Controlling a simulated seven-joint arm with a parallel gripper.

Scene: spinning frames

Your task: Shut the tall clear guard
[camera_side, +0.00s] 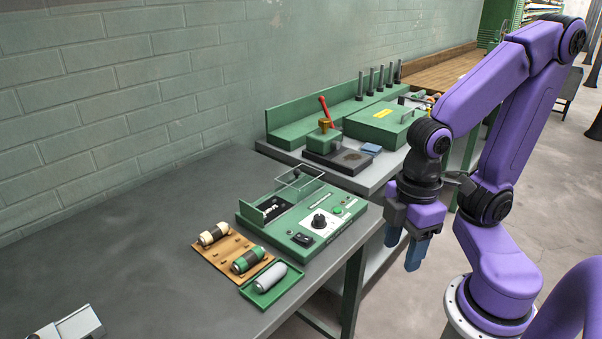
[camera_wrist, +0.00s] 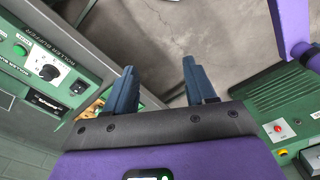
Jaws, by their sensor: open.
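The green machine (camera_side: 318,228) stands on the grey table, with a black knob and small buttons on its panel. Its clear guard (camera_side: 299,178) is a see-through pane with a thin pale outline, tilted up over the dark recess at the machine's back, so it stands open. My gripper (camera_side: 404,249) hangs right of the machine, beyond the table edge, apart from the guard. Its two blue fingers are spread and empty. In the wrist view my gripper (camera_wrist: 158,74) points over the floor. The machine's panel (camera_wrist: 50,72), lettered ROLLER BUFFER, is at left there; I cannot make out the guard.
A wooden rack (camera_side: 226,258) with rollers and a green tray (camera_side: 262,300) with a grey roller lie in front of the machine. Behind it a second bench holds a green box (camera_side: 383,124) and a red-handled tool (camera_side: 326,111). The table's left part is mostly clear.

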